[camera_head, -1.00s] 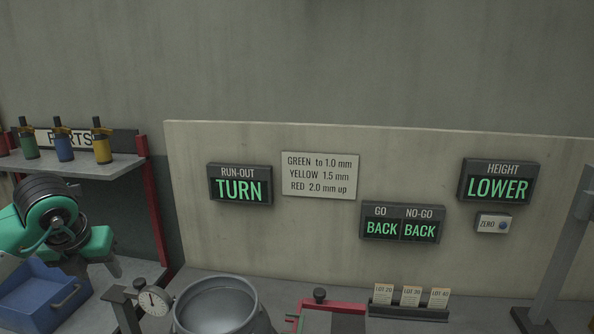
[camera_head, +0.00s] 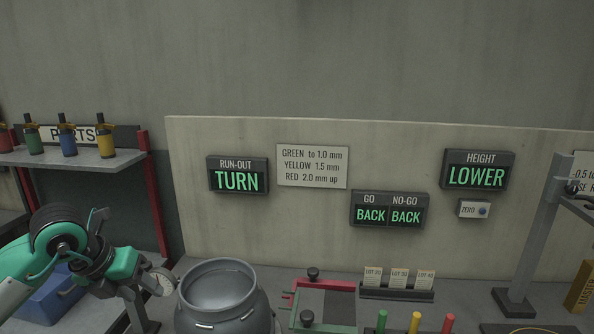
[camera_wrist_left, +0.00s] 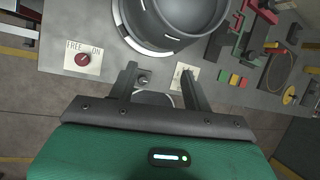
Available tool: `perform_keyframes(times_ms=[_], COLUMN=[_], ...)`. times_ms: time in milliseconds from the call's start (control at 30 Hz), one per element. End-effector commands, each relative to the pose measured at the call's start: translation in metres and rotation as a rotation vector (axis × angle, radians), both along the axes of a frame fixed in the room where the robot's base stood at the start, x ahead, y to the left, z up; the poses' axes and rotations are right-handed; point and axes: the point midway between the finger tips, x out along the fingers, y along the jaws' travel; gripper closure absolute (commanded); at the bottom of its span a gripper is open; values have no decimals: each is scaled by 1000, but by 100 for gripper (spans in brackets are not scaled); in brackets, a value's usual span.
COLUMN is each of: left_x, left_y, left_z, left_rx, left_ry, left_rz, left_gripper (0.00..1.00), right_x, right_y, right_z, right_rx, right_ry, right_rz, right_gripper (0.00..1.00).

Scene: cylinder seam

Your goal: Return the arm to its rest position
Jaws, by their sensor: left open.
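My left arm comes in from the left in the head view, and its green and black left hand (camera_head: 125,266) is near the dial gauge (camera_head: 158,282), partly covering it. In the left wrist view the two dark fingers of the left gripper (camera_wrist_left: 160,84) stand apart with nothing held between them. A large grey open-topped cylinder (camera_head: 219,290) stands to the right of the hand. It also shows beyond the fingers in the left wrist view (camera_wrist_left: 178,42). I do not see my right gripper.
A blue bin (camera_head: 50,305) is behind the left arm. A parts shelf (camera_head: 75,158) holds coloured bottles at the left. A red-edged fixture (camera_head: 325,284) and lot cards (camera_head: 398,280) lie right of the cylinder. A grey post (camera_head: 530,240) stands at the right.

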Motion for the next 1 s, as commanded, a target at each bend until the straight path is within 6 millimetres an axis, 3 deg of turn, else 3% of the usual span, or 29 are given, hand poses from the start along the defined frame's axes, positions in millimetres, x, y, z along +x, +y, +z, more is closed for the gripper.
perform_keyframes(times_ms=[267, 400, 533, 633, 767, 900, 1000], left_x=[-15, -33, -46, -51, -47, -36, -26], left_y=[-101, -159, -191, -201, -196, -172, -147], left_z=[-15, -1, 22, 42, 61, 65, 53], left_rx=[-393, -724, -1039, -1274, -1559, -1815, -1954], left_ry=[-49, -97, -146, -185, -235, -277, -298], left_rz=[-228, -311, -309, -252, -101, 152, 385], left_gripper=[50, 50, 50, 50, 50, 50, 50], right_x=[-7, -10, -9, -9, -9, -8, -7], right_y=[3, 4, 4, 3, 3, 2, 2], right_z=[0, 0, 0, 0, 0, 0, 0], right_rx=[4, 4, 4, 3, 3, 2, 1], right_ry=[8, 11, 10, 10, 10, 10, 8], right_rz=[-2, -2, -2, -2, -2, -2, -2], right_gripper=[64, 64, 64, 64, 64, 64, 64])
